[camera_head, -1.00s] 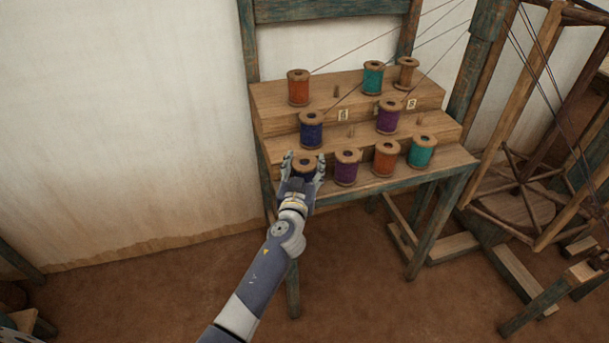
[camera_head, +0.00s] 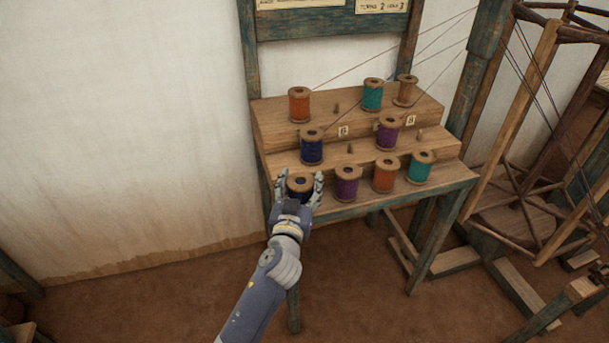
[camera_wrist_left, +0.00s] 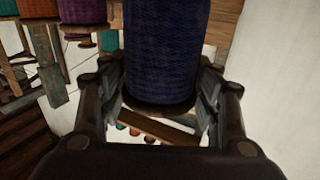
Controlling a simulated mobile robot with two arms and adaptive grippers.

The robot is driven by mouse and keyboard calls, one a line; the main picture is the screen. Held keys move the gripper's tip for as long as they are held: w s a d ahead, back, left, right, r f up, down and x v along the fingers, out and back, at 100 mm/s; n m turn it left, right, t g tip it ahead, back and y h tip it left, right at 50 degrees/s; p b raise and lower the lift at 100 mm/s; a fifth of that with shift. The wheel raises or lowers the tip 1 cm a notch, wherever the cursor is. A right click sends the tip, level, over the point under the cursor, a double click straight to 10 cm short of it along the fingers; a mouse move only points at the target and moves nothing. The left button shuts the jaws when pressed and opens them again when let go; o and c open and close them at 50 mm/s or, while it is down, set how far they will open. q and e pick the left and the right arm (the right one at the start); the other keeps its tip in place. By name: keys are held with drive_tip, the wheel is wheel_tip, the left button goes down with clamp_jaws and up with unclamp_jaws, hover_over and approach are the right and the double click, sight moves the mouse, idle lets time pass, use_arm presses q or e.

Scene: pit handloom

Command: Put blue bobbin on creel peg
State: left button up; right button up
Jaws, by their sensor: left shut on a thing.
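My left gripper (camera_head: 298,190) is shut on a blue bobbin (camera_head: 300,184) at the left end of the creel's lowest step. In the left wrist view the bobbin (camera_wrist_left: 165,50) fills the space between the fingers. I cannot tell whether its base touches the step. Another blue bobbin (camera_head: 311,147) stands upright on the middle step, just behind. The stepped wooden creel (camera_head: 285,120) has bare pegs: one on the top step (camera_head: 336,107), one on the middle step at left (camera_head: 350,147) and one at right (camera_head: 420,135). My right gripper is not in view.
A purple bobbin (camera_head: 346,183), an orange one (camera_head: 384,174) and a teal one (camera_head: 420,167) stand right of the held bobbin. More bobbins stand on the upper steps, with threads running up right. A wooden reel frame (camera_head: 530,190) stands at right.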

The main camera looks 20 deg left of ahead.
use_arm(q)
drive_tip(key=s+d+r, duration=0.1)
drive_tip(key=s, duration=0.9)
drive_tip(key=shift+s+r+b, duration=0.35)
drive_tip(key=shift+b, duration=0.05)
drive_tip(key=shift+s+f, duration=0.1)
